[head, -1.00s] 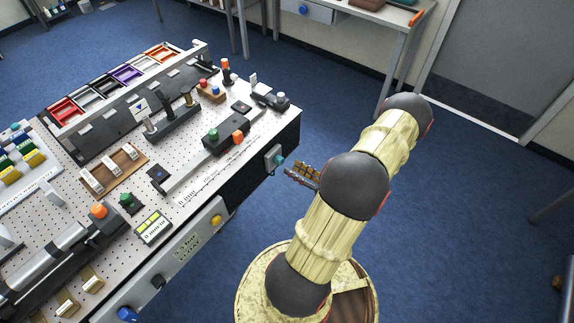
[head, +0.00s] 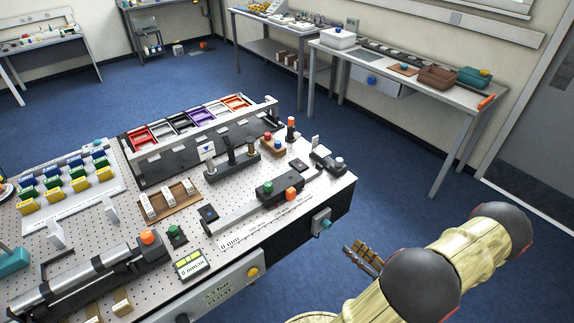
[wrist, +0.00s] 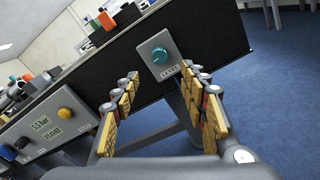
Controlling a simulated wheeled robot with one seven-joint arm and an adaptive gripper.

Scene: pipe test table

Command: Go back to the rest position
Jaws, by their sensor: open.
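My gripper (head: 362,256) is open and empty, off the right front edge of the pipe test table (head: 210,212). Its two tan-padded fingers spread wide in the wrist view (wrist: 161,80). A small grey box with a teal knob (head: 326,224), on the table's dark side, stands before the gripper. In the wrist view the knob (wrist: 159,55) and its "LEVEL" label show between and beyond the fingers, and no finger touches the knob. My arm reaches in from the lower right in the head view.
The table carries a long pipe (head: 85,275), a slide with a green button (head: 270,188), and coloured trays (head: 190,120). A yellow button (head: 253,272) is on its front panel. A side bench (head: 440,92) stands along the back wall. Blue floor (head: 395,200) is clear right of the table.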

